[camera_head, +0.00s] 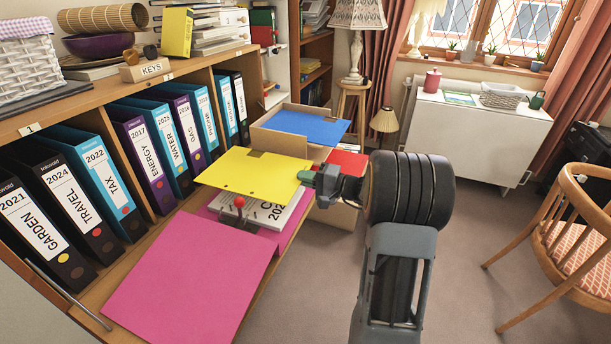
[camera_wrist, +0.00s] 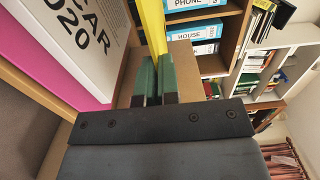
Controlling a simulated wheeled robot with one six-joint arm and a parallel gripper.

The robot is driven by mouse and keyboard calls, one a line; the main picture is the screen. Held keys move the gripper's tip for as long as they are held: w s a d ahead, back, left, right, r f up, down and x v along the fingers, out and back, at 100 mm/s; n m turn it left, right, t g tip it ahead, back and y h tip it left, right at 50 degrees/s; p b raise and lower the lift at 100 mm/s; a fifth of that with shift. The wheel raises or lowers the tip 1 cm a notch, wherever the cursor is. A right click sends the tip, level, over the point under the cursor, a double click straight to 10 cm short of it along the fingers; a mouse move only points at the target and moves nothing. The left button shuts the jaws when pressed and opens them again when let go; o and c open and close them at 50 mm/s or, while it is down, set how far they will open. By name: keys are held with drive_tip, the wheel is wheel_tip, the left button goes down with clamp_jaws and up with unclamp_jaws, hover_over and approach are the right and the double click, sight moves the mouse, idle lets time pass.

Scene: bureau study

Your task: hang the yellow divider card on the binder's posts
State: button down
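The yellow divider card (camera_head: 250,174) is held flat in the air by its right edge. It has small holes near its front edge. My gripper (camera_head: 310,178) is shut on it; in the wrist view the green fingers (camera_wrist: 154,82) pinch the yellow card (camera_wrist: 152,28). The pink binder (camera_head: 190,278) lies open on the shelf's front ledge, below and in front of the card. A red knob (camera_head: 239,202) on a dark metal piece stands at its middle. I cannot make out the posts clearly.
Upright labelled binders (camera_head: 97,185) fill the shelf behind and left of the card. A wooden chair (camera_head: 570,235) stands right. Open carpet lies between.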

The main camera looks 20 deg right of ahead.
drive_tip(key=b, duration=0.2)
hover_over(306, 206)
drive_tip(key=shift+w+f, duration=0.2)
drive_tip(key=shift+f, duration=2.5)
drive_tip(key=shift+a+b, duration=0.1)
drive_tip(key=shift+b, duration=0.25)
drive_tip(key=shift+f+b, duration=0.65)
drive_tip(key=shift+b, duration=0.2)
drive_tip(key=shift+f+b, duration=0.2)
drive_tip(key=shift+b, duration=0.65)
idle(0.7)
drive_tip(key=c, duration=1.8)
unclamp_jaws()
drive_tip(key=shift+o, duration=0.7)
drive_tip(key=shift+s, duration=0.2)
